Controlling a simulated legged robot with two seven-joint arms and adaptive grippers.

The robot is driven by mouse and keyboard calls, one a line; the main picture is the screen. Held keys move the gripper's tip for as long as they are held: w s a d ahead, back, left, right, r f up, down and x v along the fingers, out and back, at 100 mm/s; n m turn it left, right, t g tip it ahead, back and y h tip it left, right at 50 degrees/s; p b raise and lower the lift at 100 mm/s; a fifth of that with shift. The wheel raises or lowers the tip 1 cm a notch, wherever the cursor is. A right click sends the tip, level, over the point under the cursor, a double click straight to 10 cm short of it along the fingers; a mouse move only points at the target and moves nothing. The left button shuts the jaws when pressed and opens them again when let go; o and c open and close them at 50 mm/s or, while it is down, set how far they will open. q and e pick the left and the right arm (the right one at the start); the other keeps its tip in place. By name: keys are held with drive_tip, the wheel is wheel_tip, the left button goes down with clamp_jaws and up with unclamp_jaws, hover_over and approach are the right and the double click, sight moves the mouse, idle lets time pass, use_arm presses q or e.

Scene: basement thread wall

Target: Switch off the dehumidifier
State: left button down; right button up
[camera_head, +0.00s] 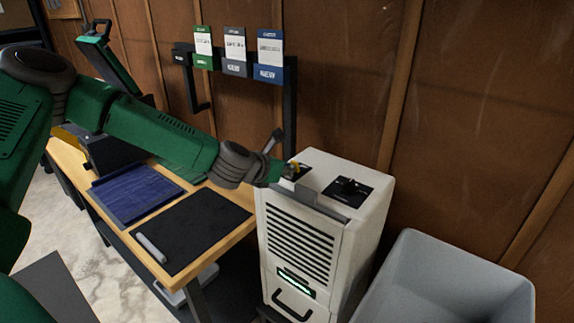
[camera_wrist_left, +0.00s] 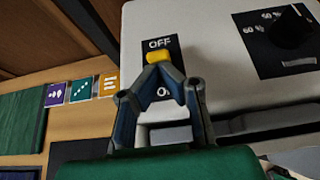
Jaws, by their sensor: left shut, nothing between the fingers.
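The white dehumidifier (camera_head: 372,225) stands at the end of the workbench, with a grille and a lit greenish strip (camera_head: 297,282) on its front. On its top is a black switch plate with a yellow switch (camera_wrist_left: 158,57). The yellow tip lies just below the word OFF; a partly covered label starting with O is lower on the plate. My left gripper (camera_head: 288,173) is shut and empty over the plate. In the left wrist view its fingertips (camera_wrist_left: 158,73) are right at the yellow switch and hide its lower part; contact is unclear. My right gripper is not in view.
A black dial (camera_head: 347,187) with percent marks sits beside the switch on the dehumidifier. A grey bin (camera_head: 440,275) stands to its right. The wooden bench (camera_head: 237,235) on the left carries a dark mat and blue cloth. Several cards hang on the wall behind.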

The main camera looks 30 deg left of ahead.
use_arm(q)
drive_tip(key=g+p, duration=0.1)
drive_tip(key=p, duration=0.1)
drive_tip(key=r+g+p, duration=0.1)
drive_tip(key=shift+w+r+p, duration=0.3)
drive_tip(key=shift+w+p, duration=0.05)
drive_tip(key=shift+w, duration=0.05)
drive_tip(key=shift+f, duration=0.15)
drive_tip(key=shift+w+d, duration=0.1)
drive_tip(key=shift+w, duration=0.3)
drive_tip(key=shift+r+p, duration=0.35)
drive_tip(key=shift+r, duration=0.5)
